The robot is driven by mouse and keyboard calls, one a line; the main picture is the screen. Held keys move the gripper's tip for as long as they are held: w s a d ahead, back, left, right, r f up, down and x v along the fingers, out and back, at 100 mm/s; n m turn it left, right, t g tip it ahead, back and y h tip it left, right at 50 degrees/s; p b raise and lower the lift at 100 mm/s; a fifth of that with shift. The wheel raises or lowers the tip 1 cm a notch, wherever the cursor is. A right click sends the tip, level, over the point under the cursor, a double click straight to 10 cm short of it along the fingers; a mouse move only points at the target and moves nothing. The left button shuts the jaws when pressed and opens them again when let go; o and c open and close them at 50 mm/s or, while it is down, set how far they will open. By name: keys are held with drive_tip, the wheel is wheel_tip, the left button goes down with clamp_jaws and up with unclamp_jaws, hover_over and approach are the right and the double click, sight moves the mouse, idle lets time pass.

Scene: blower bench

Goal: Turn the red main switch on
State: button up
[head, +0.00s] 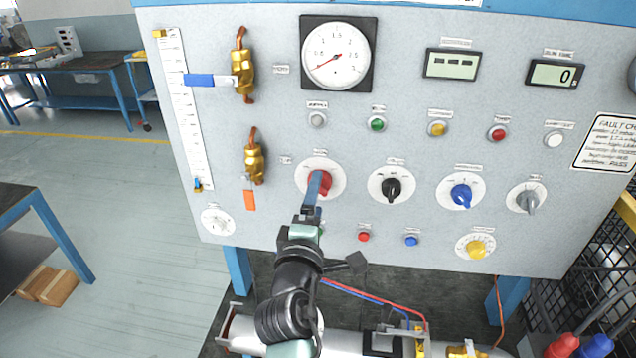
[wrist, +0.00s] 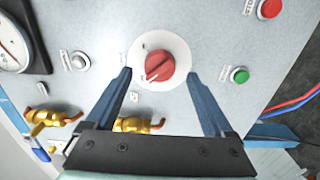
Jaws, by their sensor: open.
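The red main switch (head: 322,184) is a red rotary knob on a round white plate on the grey panel, at the left of a row of knobs. In the wrist view the red knob (wrist: 160,67) is near the top centre, with a white pointer mark on it. My gripper (head: 316,182) is in front of the knob and partly covers it in the head view. In the wrist view its two blue fingers (wrist: 158,75) are spread wide, one on each side of the knob. They are apart from it and hold nothing. The label text is too small to read.
Black (head: 391,187), blue (head: 461,195) and grey (head: 528,201) knobs sit to the right. Brass valves (head: 254,160) with a blue and an orange handle are to the left. A gauge (head: 338,54) is above. Red and blue hoses run below the panel.

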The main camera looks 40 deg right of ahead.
drive_tip(key=shift+x, duration=1.5)
drive_tip(key=shift+w, duration=0.1)
drive_tip(key=shift+c, duration=0.2)
drive_tip(key=c, duration=1.3)
drive_tip(key=shift+f, duration=0.1)
drive_tip(key=shift+m+b, duration=8.55)
drive_tip(key=shift+m, duration=0.35)
